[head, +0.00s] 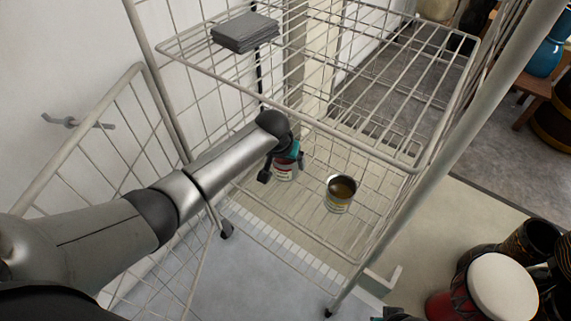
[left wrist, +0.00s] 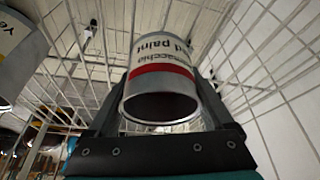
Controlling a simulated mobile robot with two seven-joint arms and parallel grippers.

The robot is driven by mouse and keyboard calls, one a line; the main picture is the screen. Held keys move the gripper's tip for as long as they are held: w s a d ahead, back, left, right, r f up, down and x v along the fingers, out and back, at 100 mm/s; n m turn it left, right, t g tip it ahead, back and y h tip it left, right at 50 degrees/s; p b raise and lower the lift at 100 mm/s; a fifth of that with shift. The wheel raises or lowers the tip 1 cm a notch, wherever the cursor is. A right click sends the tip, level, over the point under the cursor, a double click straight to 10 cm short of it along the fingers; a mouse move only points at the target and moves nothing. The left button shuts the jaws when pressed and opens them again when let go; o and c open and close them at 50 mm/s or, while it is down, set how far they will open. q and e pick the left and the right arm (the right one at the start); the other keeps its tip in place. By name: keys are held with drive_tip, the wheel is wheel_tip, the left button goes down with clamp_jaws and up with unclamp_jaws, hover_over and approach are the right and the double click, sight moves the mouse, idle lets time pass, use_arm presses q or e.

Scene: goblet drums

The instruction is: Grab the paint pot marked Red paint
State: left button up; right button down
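The paint pot marked Red paint (head: 285,172) is a grey metal can with a white and red label, over the lower wire shelf in the head view. In the left wrist view the pot (left wrist: 165,75) fills the middle, and its label shows "d paint" above a red band. My left gripper (head: 284,158) has one finger on each side of the pot, and both fingers appear to press against it. Whether the pot rests on the shelf is hard to tell. A dark and teal piece, probably my right gripper (head: 393,315), just shows at the bottom edge, mostly cut off.
Another paint pot (head: 341,193), with a yellow label, stands to the right on the same shelf; it also shows in the left wrist view (left wrist: 20,55). The upper wire shelf (head: 380,100) holds a grey stack (head: 245,32). A rack post (head: 450,150) and drums (head: 500,287) are at right.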

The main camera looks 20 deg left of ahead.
use_arm(q)
drive_tip(key=c, duration=0.7)
drive_tip(key=shift+c, duration=0.6)
drive_tip(key=shift+r, duration=0.15)
